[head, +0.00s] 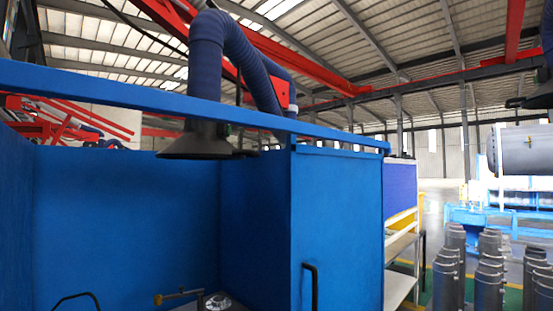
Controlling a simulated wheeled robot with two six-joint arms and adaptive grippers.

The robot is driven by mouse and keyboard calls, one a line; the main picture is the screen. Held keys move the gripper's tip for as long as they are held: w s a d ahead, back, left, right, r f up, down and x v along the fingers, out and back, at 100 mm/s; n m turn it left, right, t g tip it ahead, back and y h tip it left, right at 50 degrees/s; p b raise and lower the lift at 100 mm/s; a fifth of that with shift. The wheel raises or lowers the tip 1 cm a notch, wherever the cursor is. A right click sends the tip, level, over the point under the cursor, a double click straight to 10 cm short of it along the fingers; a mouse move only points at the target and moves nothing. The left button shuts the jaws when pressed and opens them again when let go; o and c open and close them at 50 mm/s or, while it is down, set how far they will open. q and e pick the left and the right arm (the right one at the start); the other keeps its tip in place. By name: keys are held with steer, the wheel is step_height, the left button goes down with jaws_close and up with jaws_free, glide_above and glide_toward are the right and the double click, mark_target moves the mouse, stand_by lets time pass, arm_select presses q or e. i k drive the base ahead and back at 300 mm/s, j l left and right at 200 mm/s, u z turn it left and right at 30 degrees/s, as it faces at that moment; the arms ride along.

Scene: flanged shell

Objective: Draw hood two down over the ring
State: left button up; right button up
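A dark conical hood (195,142) hangs from a ribbed navy hose (208,55) above the blue booth, open side down. Its lower rim is in front of the booth's back wall. Part of a second dark hood or hose end shows just behind it to the right. Another dark hood (540,100) is cut off at the right edge. I cannot tell which one is hood two. No ring can be clearly made out; a small shiny grey piece (218,302) at the bottom edge is mostly cut off. Neither of my grippers is in view.
The blue booth wall (125,225) and blue door panel (335,230) with a black handle (311,285) fill the front. A blue rail (110,92) crosses above. A brass-coloured rod (180,296) lies low. Several grey cylinders (445,285) stand at right.

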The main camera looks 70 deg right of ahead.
mark_target(200, 140)
steer(key=z, duration=2)
